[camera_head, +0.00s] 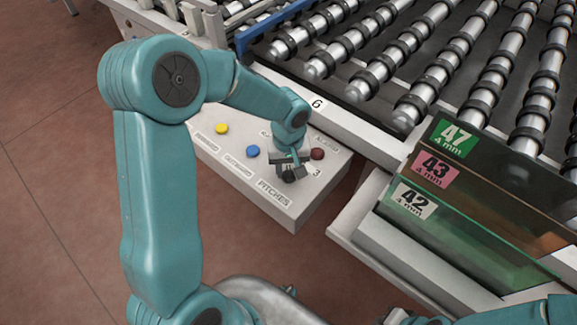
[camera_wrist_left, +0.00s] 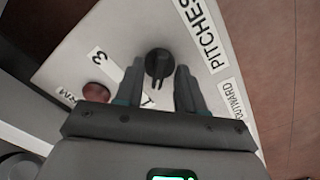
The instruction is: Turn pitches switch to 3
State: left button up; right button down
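The pitches switch is a black rotary knob (camera_wrist_left: 158,62) on a pale control panel (camera_wrist_left: 75,35), beside the PITCHES label (camera_wrist_left: 200,38). A "3" label (camera_wrist_left: 97,57) is on the left of the knob in the left wrist view. A "1" label is partly hidden by a finger. The knob's narrow grip points down the picture, towards my left gripper (camera_wrist_left: 158,90). The fingers are apart, one on each side of the knob; contact cannot be told. In the head view my left gripper (camera_head: 291,163) is over the knob. Only part of my right arm (camera_head: 415,318) shows at the bottom right.
A dark red button (camera_wrist_left: 96,92) sits near the "3". Yellow (camera_head: 221,128) and blue (camera_head: 252,151) buttons are on the same panel. A roller conveyor (camera_head: 400,60) lies behind. Numbered glass sheets (camera_head: 480,190) stand at the right.

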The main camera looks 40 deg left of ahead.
pick_arm(q)
grip_shut()
jog(key=m+b, duration=0.1)
jog(key=m, duration=0.5)
jog(key=shift+m+b, duration=0.3)
jog(key=shift+m, duration=0.1)
jog(key=m, duration=0.5)
jog(key=shift+w+r, duration=0.1)
jog(key=m+p, duration=0.1)
jog(key=m, duration=0.5)
dwell(0.5)
